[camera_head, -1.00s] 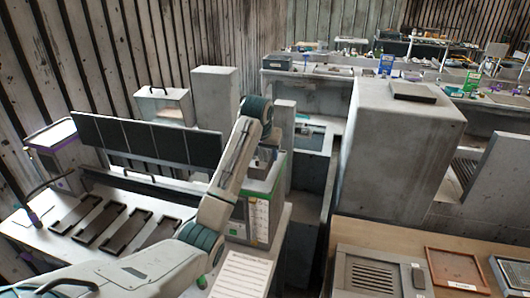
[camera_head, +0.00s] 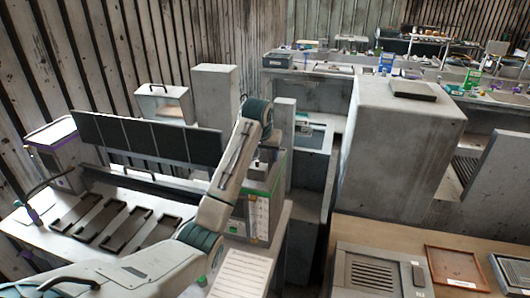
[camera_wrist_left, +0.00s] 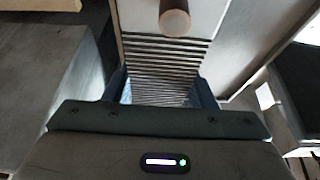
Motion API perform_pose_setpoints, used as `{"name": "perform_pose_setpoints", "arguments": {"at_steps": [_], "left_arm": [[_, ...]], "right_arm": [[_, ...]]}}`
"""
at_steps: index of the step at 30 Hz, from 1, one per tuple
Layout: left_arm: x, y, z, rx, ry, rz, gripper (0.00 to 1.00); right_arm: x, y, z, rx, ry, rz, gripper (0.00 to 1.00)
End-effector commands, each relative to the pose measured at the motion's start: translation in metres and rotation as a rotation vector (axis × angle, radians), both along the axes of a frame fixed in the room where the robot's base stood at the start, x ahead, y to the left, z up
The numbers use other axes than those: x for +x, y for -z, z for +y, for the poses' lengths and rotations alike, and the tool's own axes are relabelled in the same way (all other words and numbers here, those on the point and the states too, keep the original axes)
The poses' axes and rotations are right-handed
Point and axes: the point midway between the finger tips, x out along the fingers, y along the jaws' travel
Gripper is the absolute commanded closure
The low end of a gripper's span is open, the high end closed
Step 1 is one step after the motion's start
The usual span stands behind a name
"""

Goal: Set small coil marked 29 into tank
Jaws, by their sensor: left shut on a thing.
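My left gripper (camera_head: 266,156) hangs at the end of the left arm, above or beside a grey box with a green rim (camera_head: 262,214); the arm hides part of it. I cannot tell whether this box is the tank. In the left wrist view, the blue fingers of my left gripper (camera_wrist_left: 162,92) are shut on a finned, pale metal piece (camera_wrist_left: 166,62), which may be the small coil. A round brownish knob (camera_wrist_left: 175,22) stands out from its plain upper part. No number 29 is readable. My right gripper is not in view.
Several dark trays with handles (camera_head: 100,222) lie on the white bench at left, before a dark panel (camera_head: 145,140). A printed sheet (camera_head: 240,274) lies near the bench's front. A large grey block (camera_head: 400,135) stands to the right, beyond a gap.

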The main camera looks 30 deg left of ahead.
Motion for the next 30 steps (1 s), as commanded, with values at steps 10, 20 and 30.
{"name": "perform_pose_setpoints", "arguments": {"at_steps": [10,20,30], "left_arm": [[0.0,0.002,0.0,0.0,0.0,-0.002,0.86],[0.0,0.007,0.0,0.0,0.0,-0.001,0.86],[0.0,0.013,0.0,0.0,0.0,-0.001,0.86]], "right_arm": [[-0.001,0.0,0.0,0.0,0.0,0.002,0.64],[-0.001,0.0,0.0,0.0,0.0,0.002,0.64],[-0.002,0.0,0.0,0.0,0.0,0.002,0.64]]}}
